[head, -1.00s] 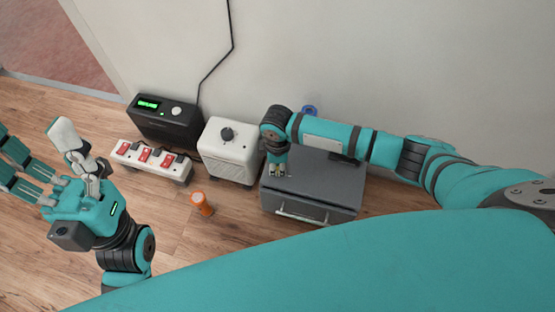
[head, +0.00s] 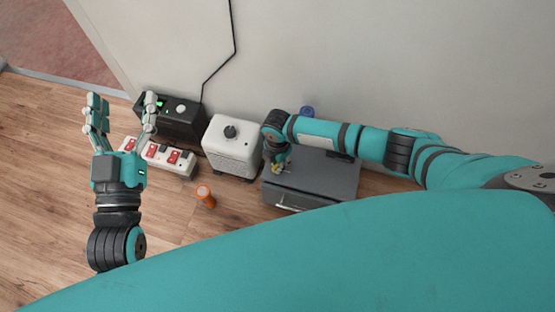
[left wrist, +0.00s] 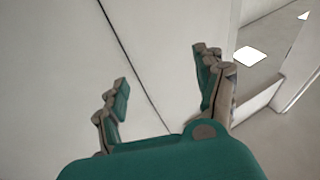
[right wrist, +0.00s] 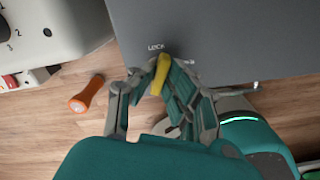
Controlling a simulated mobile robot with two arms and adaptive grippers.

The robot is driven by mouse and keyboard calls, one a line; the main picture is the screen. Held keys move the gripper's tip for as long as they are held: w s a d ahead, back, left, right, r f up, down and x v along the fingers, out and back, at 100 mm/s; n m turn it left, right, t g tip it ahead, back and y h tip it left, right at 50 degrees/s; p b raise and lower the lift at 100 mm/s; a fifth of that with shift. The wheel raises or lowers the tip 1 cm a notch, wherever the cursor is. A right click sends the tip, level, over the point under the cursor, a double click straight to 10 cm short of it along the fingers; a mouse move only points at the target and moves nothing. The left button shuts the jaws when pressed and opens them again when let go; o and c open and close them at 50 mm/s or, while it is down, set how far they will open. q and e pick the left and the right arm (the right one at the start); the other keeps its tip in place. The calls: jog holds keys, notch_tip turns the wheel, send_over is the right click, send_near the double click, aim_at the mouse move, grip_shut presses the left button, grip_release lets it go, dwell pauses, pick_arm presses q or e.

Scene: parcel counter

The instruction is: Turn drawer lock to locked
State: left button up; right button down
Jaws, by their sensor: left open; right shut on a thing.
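The grey drawer cabinet (head: 335,178) stands on the floor against the wall. Its dark top fills the upper part of the right wrist view (right wrist: 240,35), with a white "LOCK" label beside my fingers. My right gripper (head: 279,168) points down at the cabinet's left top corner. In the right wrist view it (right wrist: 163,85) is shut on the yellow lock key (right wrist: 161,74), which stands at a slant there. The fingers hide the lower part of the key and the lock's other markings. My left gripper (head: 122,108) is open and empty, fingers up, left of the cabinet.
A white box with a black dial (head: 232,150) stands left of the cabinet. A power strip with red switches (head: 170,158) and a black device (head: 180,120) are further left.

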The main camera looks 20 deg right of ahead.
jog(key=n, duration=0.2)
jog(key=shift+n, duration=0.4)
pick_arm(q)
jog(key=shift+w+a+f+g+y+p, duration=0.1)
jog(key=shift+f+g+y+p, duration=0.1)
jog(key=shift+f+g, duration=0.6)
jog(key=shift+w+a+f+g+y+p, duration=0.15)
jog(key=shift+f+g, duration=0.25)
jog(key=shift+f, duration=0.65)
pick_arm(e)
jog(key=shift+n, duration=1.5)
jog(key=c, duration=1.4)
grip_release()
jog(key=shift+o, duration=0.2)
pick_arm(q)
jog(key=shift+f, duration=0.15)
pick_arm(e)
notch_tip(320, 180, up, 12)
